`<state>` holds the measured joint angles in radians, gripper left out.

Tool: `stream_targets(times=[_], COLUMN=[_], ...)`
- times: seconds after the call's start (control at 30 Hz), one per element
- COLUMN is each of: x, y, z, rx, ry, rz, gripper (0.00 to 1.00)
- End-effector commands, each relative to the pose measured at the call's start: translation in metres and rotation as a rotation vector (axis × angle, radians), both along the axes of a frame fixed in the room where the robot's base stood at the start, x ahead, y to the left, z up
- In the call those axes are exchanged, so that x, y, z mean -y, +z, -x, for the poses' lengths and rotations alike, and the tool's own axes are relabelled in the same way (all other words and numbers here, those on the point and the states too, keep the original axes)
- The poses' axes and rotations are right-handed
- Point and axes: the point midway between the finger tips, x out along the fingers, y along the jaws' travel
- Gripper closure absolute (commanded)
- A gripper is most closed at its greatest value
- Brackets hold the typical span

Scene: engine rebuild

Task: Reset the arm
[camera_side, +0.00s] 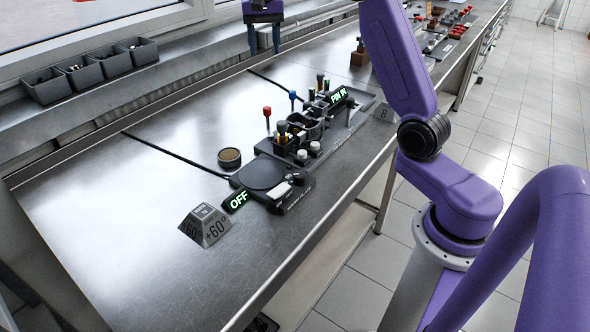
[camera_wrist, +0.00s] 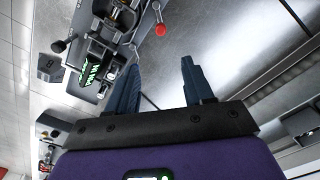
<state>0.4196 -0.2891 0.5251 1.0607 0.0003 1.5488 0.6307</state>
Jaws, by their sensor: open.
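My gripper (camera_side: 264,38) shows at the top of the side view, raised over the far part of the bench, with two blue fingers pointing down. In the wrist view its two blue fingers (camera_wrist: 165,85) stand apart with nothing between them. My purple arm (camera_side: 400,60) rises at the right of the side view and reaches out of the top of the picture. The upper part of the arm is cut off there.
A metal bench (camera_side: 120,240) carries a fixture (camera_side: 300,140) with red and blue knobs, a round dark plate (camera_side: 262,173), an "OFF" display (camera_side: 236,200), a grey angled block (camera_side: 205,226) and a round brown-topped part (camera_side: 229,157). Grey bins (camera_side: 80,72) line the back shelf. The bench's front left is clear.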

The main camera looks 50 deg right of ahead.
Motion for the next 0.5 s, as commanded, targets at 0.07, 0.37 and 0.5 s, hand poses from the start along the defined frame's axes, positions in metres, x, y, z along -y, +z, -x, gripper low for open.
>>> stream_targets(times=[0.07,0.37,0.5], x=[-0.03,-0.124,-0.157], y=[-0.001,-0.013,-0.022], z=[0.011,0.075,0.117], rx=[0.0,0.008,0.01], ry=[0.113,0.533,0.728], rz=[0.001,0.001,0.001], gripper=[0.48,0.48,0.48])
